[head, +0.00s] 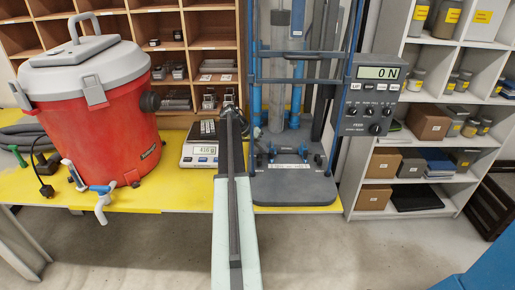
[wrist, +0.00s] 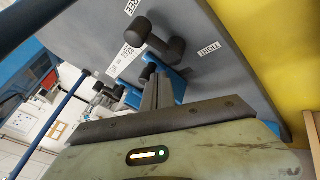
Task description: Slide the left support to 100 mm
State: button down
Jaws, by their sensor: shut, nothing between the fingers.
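The testing frame's dark grey base (head: 292,190) stands on the yellow bench, with a pale scale strip (head: 290,166) across it. Small dark and blue fittings sit near the strip; the left support (head: 262,158) seems to be the one at its left end, but its setting is too small to read. In the wrist view the base plate (wrist: 235,75) is tilted, with a dark dumbbell-shaped part (wrist: 153,41) and blue blocks; I cannot tell which support this is. My gripper (wrist: 158,92) is shut and empty, its fingers near a blue block, contact unclear.
A red drum (head: 95,115) with a tap stands left on the bench, and a digital scale (head: 200,150) stands between it and the frame. Shelves (head: 440,130) stand right; the floor in front is clear.

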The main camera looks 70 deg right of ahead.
aim_at(270, 148)
dwell(0.3)
jog(key=shift+s+d, duration=0.3)
jog(key=shift+s, duration=0.45)
jog(key=shift+s+d, duration=0.25)
jog(key=shift+s, duration=0.45)
jog(key=shift+w, duration=0.1)
jog(key=w, duration=0.4)
jog(key=shift+d, duration=0.15)
jog(key=p+v, duration=0.8)
jog(key=v, duration=0.2)
